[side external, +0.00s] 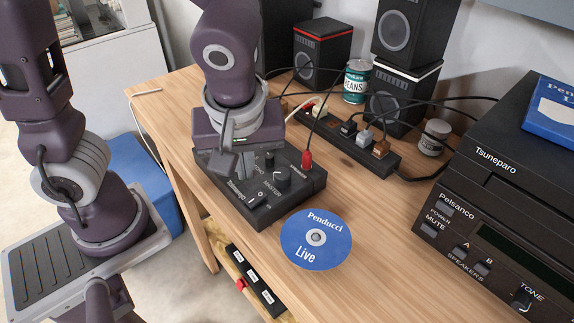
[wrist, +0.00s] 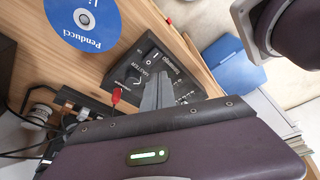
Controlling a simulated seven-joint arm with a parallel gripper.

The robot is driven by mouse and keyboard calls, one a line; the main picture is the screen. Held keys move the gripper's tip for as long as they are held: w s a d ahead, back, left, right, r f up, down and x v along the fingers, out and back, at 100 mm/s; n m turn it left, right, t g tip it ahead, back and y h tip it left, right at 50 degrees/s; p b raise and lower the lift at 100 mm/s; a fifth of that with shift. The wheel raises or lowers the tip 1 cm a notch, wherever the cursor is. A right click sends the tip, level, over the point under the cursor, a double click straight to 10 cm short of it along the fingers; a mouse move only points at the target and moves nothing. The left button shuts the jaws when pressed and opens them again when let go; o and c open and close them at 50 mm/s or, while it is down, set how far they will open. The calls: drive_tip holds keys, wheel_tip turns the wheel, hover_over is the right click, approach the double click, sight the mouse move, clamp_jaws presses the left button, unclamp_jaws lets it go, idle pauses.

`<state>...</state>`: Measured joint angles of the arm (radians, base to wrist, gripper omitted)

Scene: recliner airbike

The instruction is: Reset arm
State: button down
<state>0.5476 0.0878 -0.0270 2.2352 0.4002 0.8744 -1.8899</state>
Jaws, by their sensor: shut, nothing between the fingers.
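My gripper (side external: 226,163) hangs over the left part of a black control box (side external: 262,208) with knobs and a switch. The fingers are shut and hold nothing. In the wrist view the closed grey fingers (wrist: 158,92) cover part of the box (wrist: 145,62). I cannot tell whether the fingertips touch the box. My arm comes down from the top of the side view and hides the back left of the box.
A blue disc (side external: 316,250) lies in front of the box on the wooden table (side external: 400,270). A red plug (side external: 306,160) stands at the box's right edge. A power strip (side external: 350,145), cables, speakers (side external: 322,55), a beans can (side external: 356,82) and a black stereo unit (side external: 500,190) stand behind and right.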

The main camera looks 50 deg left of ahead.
drive_tip(key=shift+r, duration=0.45)
drive_tip(key=s+a+r+m+t+h, duration=0.3)
drive_tip(key=s+a+r+m, duration=0.3)
drive_tip(key=m, duration=0.6)
wheel_tip(320, 180, up, 2)
drive_tip(key=shift+s+r+t, duration=0.15)
drive_tip(key=shift+s+t, duration=0.25)
